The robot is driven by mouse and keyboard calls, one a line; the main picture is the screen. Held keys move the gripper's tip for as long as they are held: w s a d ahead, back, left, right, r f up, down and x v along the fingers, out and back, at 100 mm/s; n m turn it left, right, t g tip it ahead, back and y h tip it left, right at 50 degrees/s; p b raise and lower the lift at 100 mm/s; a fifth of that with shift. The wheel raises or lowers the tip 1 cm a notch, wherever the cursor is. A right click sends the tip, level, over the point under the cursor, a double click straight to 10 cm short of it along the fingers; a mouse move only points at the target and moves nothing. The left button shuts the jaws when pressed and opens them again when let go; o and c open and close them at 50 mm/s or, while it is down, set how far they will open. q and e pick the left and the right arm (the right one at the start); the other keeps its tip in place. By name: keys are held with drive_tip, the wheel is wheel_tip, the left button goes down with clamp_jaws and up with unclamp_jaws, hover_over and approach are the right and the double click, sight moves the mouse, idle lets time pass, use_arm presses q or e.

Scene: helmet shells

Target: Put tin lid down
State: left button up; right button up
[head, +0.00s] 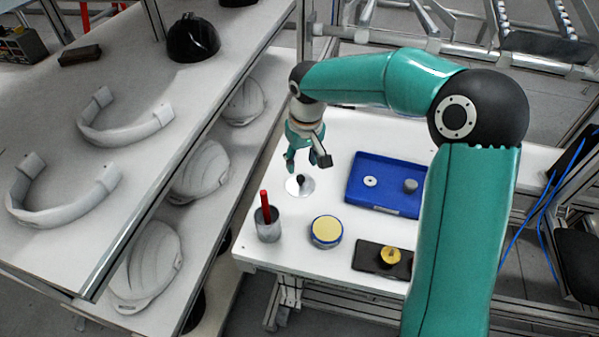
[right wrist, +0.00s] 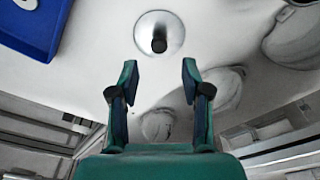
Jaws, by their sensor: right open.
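The tin lid (head: 300,186) is a shiny silver disc with a black knob. It lies flat on the white table (head: 345,130), left of the blue tray. My right gripper (head: 306,164) is open and empty, just above and behind the lid in the head view. In the right wrist view, the lid (right wrist: 172,22) shows beyond the open fingertips (right wrist: 159,72), apart from them, with its knob (right wrist: 159,45) between their lines. A round tin (head: 326,231) with a yellow top and blue side stands nearer the front. My left gripper is not in view.
The blue tray (head: 364,199) holds a white ring and a grey cylinder. A grey cup (head: 268,230) with a red stick stands at the table's left edge. A dark plate (head: 368,256) bears a yellow knob-like part. Helmet shells (head: 205,170) sit on the shelf at left.

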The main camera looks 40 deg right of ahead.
drive_tip(key=shift+s+r, duration=0.15)
drive_tip(key=shift+r, duration=1)
drive_tip(key=shift+s+r, duration=0.15)
drive_tip(key=shift+r, duration=1)
